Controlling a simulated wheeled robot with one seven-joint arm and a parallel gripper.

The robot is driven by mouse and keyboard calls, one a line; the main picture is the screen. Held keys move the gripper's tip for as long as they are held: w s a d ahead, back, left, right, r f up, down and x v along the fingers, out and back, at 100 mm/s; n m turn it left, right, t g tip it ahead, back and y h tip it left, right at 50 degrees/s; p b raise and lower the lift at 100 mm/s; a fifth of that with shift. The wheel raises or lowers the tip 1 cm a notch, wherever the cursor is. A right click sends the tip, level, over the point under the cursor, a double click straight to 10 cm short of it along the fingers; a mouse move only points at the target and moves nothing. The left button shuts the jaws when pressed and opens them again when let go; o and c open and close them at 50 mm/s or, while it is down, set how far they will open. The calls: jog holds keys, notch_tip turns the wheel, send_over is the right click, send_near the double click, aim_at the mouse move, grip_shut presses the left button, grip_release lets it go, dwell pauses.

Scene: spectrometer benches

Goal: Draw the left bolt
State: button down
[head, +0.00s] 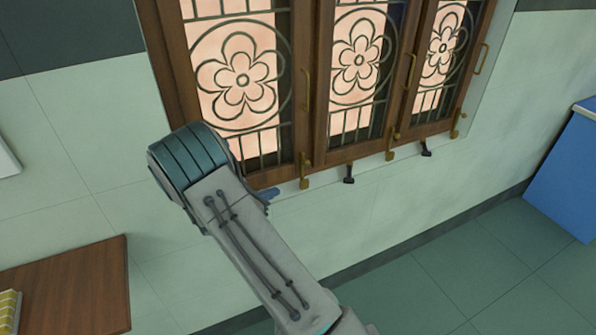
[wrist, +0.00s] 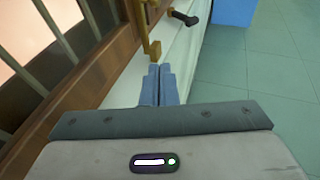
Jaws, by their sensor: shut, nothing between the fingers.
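The left bolt (head: 304,172) is a brass bolt at the foot of the left window panel, by its right edge. In the wrist view a brass bolt (wrist: 151,42), apparently the same one, stands just beyond my fingertips. My gripper (wrist: 160,68) is shut and empty, its two blue-grey fingers side by side. In the head view its blue tip (head: 273,192) shows just left of the left bolt, below the panel; the rest is hidden behind my arm. I see a small gap between the fingertips and the bolt; contact cannot be made out.
More brass bolts stand under the middle panel (head: 391,148) and right panel (head: 456,128). Dark catches (head: 350,174) jut from the sill; one shows in the wrist view (wrist: 186,18). A wooden table (head: 75,285) is lower left, a blue cabinet (head: 565,175) right. Floor between is clear.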

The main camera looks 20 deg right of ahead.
jog(key=shift+w+d, duration=0.1)
jog(key=shift+d, duration=0.05)
jog(key=p, duration=0.3)
send_near(298, 172)
jog(key=s+d, duration=0.3)
jog(key=d, duration=0.1)
jog(key=d+r, duration=0.1)
jog(key=w+d+r+p, duration=0.1)
jog(key=shift+w+d+r, duration=0.15)
jog(key=shift+d, duration=0.25)
